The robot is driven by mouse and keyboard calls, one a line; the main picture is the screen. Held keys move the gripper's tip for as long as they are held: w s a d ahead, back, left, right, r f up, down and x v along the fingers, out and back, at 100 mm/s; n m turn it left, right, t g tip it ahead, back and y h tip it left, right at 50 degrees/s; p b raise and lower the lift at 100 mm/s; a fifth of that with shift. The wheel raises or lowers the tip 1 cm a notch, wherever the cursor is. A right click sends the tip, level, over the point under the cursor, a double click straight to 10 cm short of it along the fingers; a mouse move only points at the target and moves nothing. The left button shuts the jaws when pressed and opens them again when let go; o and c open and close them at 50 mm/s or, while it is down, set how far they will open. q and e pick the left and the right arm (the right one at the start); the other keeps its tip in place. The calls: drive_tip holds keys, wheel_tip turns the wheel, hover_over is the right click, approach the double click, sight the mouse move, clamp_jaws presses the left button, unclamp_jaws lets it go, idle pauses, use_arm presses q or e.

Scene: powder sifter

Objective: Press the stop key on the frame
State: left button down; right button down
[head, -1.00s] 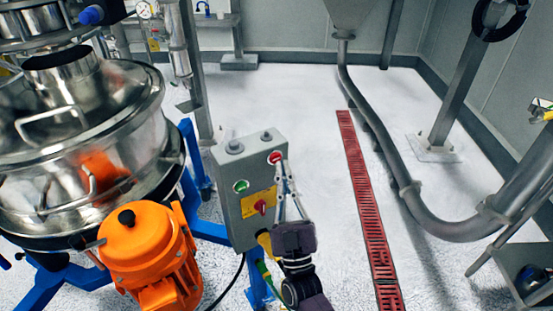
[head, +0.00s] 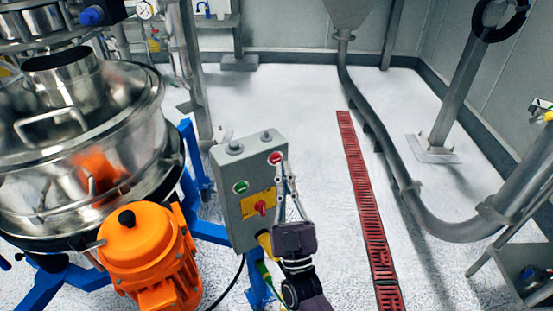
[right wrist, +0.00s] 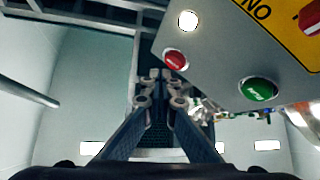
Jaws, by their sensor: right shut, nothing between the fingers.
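The red stop key (head: 275,158) is at the upper right of the grey control box on the frame. It also shows in the right wrist view (right wrist: 176,59), just above and right of the fingertips. My right gripper (head: 284,168) is shut and empty, its tips pointing up beside the stop key's lower right. In the right wrist view its closed fingertips (right wrist: 161,76) are close to the key; I cannot tell whether they touch it. My left gripper is not in view.
A green key (head: 240,187) and a red rotary switch (head: 262,208) on a yellow plate share the box (head: 235,215). An orange motor (head: 147,250) and steel sifter (head: 85,150) stand at left. A red floor drain (head: 365,205) and curved pipe (head: 405,180) are at right.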

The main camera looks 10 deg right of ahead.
drive_tip(key=shift+w, duration=0.1)
drive_tip(key=shift+w+a, duration=0.1)
drive_tip(key=shift+w, duration=0.25)
drive_tip(key=shift+w+a+b, duration=0.15)
drive_tip(key=shift+w+b, duration=0.2)
drive_tip(key=shift+w, duration=0.05)
idle(0.6)
drive_tip(key=shift+s, duration=0.1)
idle(0.4)
drive_tip(key=shift+s+d+p, duration=0.25)
drive_tip(key=shift+s+p, duration=0.1)
drive_tip(key=shift+s, duration=0.35)
drive_tip(key=shift+s+d+p, duration=0.25)
drive_tip(key=shift+s+p, duration=0.1)
drive_tip(key=shift+s, duration=0.45)
drive_tip(key=shift+s+d+p, duration=0.2)
drive_tip(key=shift+s+p, duration=0.1)
drive_tip(key=shift+s, duration=0.55)
drive_tip(key=shift+s+d+p, duration=0.25)
drive_tip(key=shift+s+p, duration=0.1)
drive_tip(key=shift+s, duration=0.45)
